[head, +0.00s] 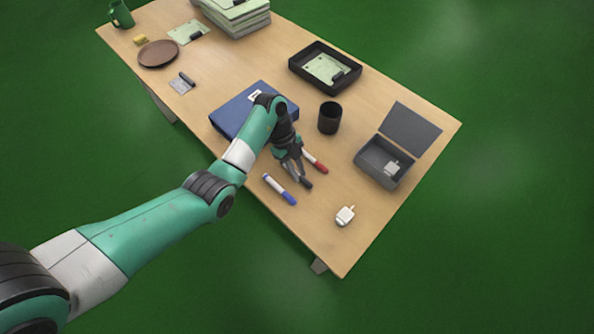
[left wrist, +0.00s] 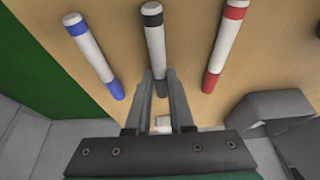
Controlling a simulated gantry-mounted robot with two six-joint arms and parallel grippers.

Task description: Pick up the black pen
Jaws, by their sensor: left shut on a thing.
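The black pen (left wrist: 154,40) has a white barrel and a black cap and end. It runs between the two fingertips of my left gripper (left wrist: 160,76) in the left wrist view. My left gripper (head: 297,171) is shut on it over the table. In the head view the fingers hide most of the pen, and a dark end (head: 306,183) shows beside them. The blue pen (head: 280,188) lies to the left and the red pen (head: 314,160) to the upper right. Both also show in the left wrist view, blue (left wrist: 93,53) and red (left wrist: 225,45).
A blue binder (head: 232,112) lies behind the gripper. A black cup (head: 330,118), an open grey box (head: 372,160) and a white plug-like item (head: 345,216) stand to the right. A black tray (head: 299,72), brown plate (head: 158,54) and paper stack (head: 236,30) are farther back.

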